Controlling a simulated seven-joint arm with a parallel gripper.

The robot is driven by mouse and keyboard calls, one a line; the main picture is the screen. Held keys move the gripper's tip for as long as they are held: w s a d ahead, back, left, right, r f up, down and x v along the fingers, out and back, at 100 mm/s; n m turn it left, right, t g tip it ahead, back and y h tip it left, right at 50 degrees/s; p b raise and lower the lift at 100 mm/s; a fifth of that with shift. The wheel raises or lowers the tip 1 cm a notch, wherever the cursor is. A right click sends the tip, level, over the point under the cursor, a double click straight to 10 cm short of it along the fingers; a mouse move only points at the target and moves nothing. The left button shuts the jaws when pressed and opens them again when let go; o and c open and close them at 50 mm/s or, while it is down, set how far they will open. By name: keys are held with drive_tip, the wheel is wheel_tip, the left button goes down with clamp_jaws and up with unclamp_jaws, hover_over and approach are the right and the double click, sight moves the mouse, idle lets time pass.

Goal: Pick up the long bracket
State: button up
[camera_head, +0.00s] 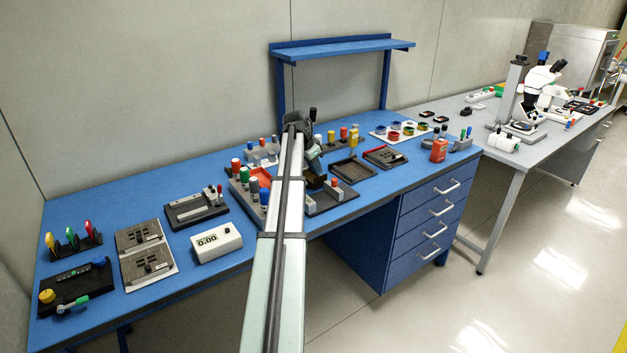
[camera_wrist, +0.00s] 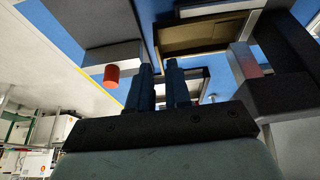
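I cannot pick out the long bracket with certainty in either view. A silver angled strip (camera_wrist: 204,78) shows just right of and behind the fingers in the wrist view and may be part of it. My gripper (camera_wrist: 160,84) has its two dark fingers slightly apart, with a narrow gap and no held thing clearly visible between them. In the head view my arm crosses the middle of the blue bench (camera_head: 345,205), and its end is over the cluster of parts there. My own arm hides the fingertips and some of the parts beneath.
A red-topped cylinder (camera_wrist: 111,75) stands left of the fingers in the wrist view. A white meter (camera_head: 216,243) and grey plates (camera_head: 146,254) lie to the left. A blue shelf (camera_head: 340,50) stands behind.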

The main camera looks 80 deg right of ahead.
sight(321, 177)
drive_tip(key=shift+x, duration=2.85)
drive_tip(key=shift+s, duration=0.15)
drive_tip(key=shift+r, duration=0.1)
clamp_jaws()
